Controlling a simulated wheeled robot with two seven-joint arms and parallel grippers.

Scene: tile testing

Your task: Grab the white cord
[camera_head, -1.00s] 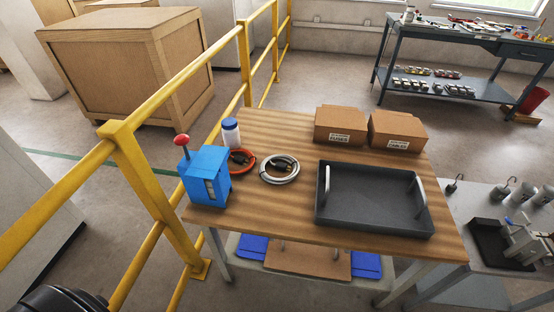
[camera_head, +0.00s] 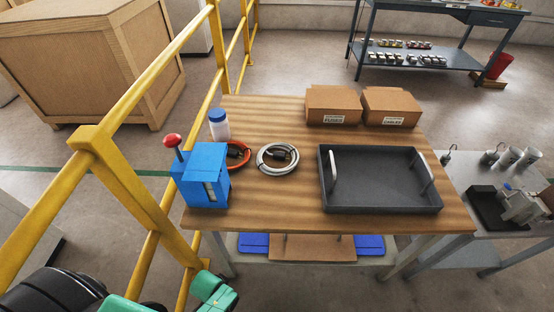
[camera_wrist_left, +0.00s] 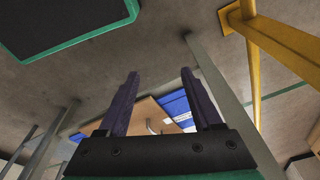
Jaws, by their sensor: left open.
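The white cord (camera_head: 264,165) lies coiled on the wooden table (camera_head: 265,209), left of the middle, with a dark plug across its coil. The cord is not in the wrist view. My right gripper is not in view.
A blue box with a red knob (camera_head: 201,177), a white bottle (camera_head: 220,129) and a red cord (camera_head: 244,157) stand left of the white cord. A black tray (camera_head: 380,182) is to its right. Two cardboard boxes (camera_head: 333,107) are behind. A yellow railing (camera_head: 139,187) runs along the left.

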